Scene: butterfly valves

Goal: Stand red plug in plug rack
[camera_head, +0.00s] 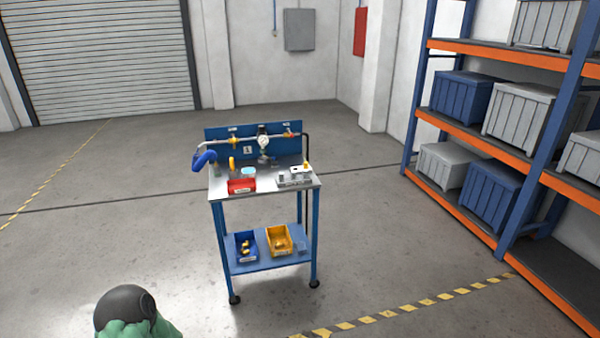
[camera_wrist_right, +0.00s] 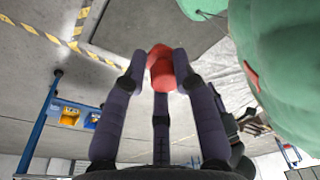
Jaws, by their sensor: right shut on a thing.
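The red plug (camera_wrist_right: 161,72) is between the fingertips of my right gripper (camera_wrist_right: 163,80) in the right wrist view. The gripper's dark fingers are shut on it and hide part of its sides. In the head view, a small grey block-like rack (camera_head: 292,180), apparently the plug rack, sits at the front right of the steel tabletop of a blue cart (camera_head: 263,187). Its holes are too small to make out. The cart stands well apart, across open floor. My right gripper is outside the head view, and my left gripper does not show clearly.
A red bin (camera_head: 242,186) sits left of the rack. Pipework with a gauge (camera_head: 263,141) stands behind. The lower shelf holds a blue bin (camera_head: 246,247) and a yellow bin (camera_head: 279,240). Shelving (camera_head: 470,122) with crates stands right. Floor before the cart is clear.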

